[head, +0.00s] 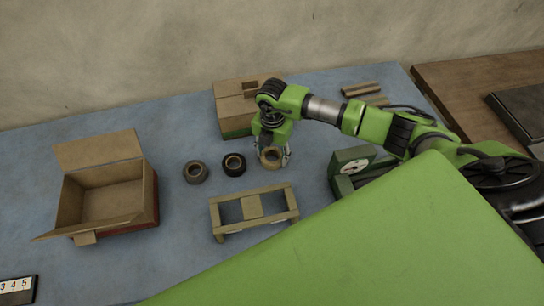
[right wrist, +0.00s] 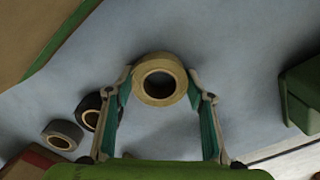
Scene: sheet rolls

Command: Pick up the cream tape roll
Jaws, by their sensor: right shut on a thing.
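The cream tape roll (head: 270,158) is between the fingers of my right gripper (head: 272,150) in the head view. In the right wrist view the cream tape roll (right wrist: 160,64) sits at the fingertips of the right gripper (right wrist: 160,84), with a finger touching each side. The gripper is shut on it. I cannot tell whether the roll still rests on the table or is slightly raised. My left gripper does not show.
A black roll (head: 234,165) and a grey-brown roll (head: 196,172) lie to the left. A wooden frame (head: 228,210) stands in front, a closed carton (head: 232,107) behind, an open box (head: 148,190) at left. A green scale-like device (head: 343,170) is at right.

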